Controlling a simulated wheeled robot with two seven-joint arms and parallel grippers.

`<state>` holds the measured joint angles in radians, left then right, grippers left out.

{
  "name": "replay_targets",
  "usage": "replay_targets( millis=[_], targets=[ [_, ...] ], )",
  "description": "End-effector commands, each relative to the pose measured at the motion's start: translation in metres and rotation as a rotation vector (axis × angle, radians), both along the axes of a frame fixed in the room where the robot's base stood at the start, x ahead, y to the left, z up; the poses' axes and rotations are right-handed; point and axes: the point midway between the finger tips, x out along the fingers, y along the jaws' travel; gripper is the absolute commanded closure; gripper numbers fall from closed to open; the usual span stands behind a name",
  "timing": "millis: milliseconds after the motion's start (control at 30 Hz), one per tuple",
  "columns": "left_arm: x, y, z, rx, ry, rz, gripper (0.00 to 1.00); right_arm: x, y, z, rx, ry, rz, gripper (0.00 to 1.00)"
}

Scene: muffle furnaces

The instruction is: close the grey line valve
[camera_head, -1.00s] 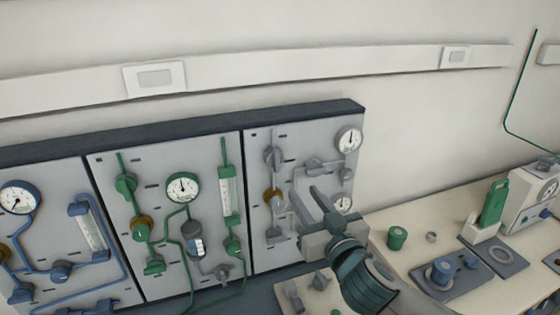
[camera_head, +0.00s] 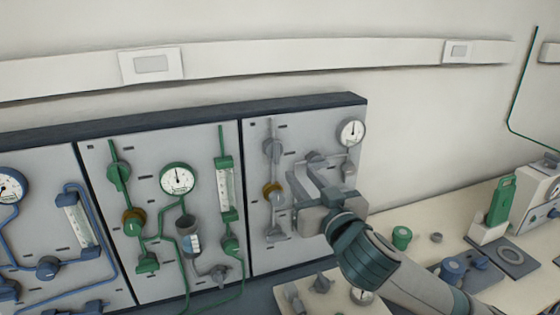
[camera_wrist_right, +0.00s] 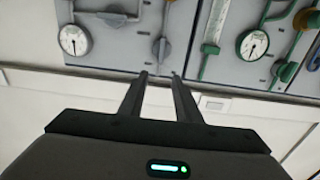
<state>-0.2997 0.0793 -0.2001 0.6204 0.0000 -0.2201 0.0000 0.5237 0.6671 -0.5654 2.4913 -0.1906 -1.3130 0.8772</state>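The grey line runs on the right-hand panel (camera_head: 258,248) in the head view. A grey valve (camera_head: 273,150) sits at the upper left of that line, with a brass-coloured fitting (camera_head: 272,190) below it. In the right wrist view, the grey valve (camera_wrist_right: 161,48) shows just beyond the fingertips, its handle along the pipe. My right gripper (camera_head: 304,172) is in front of the grey panel, hiding part of its lower right. In the wrist view my right gripper (camera_wrist_right: 158,76) is open, with nothing between its fingers. My left gripper is out of view.
The green line panel (camera_head: 160,280) stands to the left, with a green valve (camera_head: 119,172). A grey-line gauge (camera_head: 351,133) is at the upper right of its panel. A green cup (camera_head: 402,238) and instruments stand on the bench at right.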

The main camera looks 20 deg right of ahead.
Motion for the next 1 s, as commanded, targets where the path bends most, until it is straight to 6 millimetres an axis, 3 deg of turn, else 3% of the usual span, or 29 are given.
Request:
replay_targets(
  millis=[33, 233, 800, 1000],
  targets=[
    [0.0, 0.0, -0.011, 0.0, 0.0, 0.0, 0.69, 0.001, 0.0, -0.004, -0.001, -0.003, 0.0, 0.7],
    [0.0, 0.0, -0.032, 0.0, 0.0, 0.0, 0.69, 0.004, 0.001, -0.004, -0.007, -0.003, 0.003, 0.7],
    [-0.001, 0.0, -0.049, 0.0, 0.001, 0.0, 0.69, 0.109, 0.004, -0.001, -0.007, 0.001, 0.0, 0.7],
    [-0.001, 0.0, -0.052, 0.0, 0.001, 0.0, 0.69, 0.136, 0.005, -0.001, -0.006, 0.003, 0.001, 0.7]
  ],
)
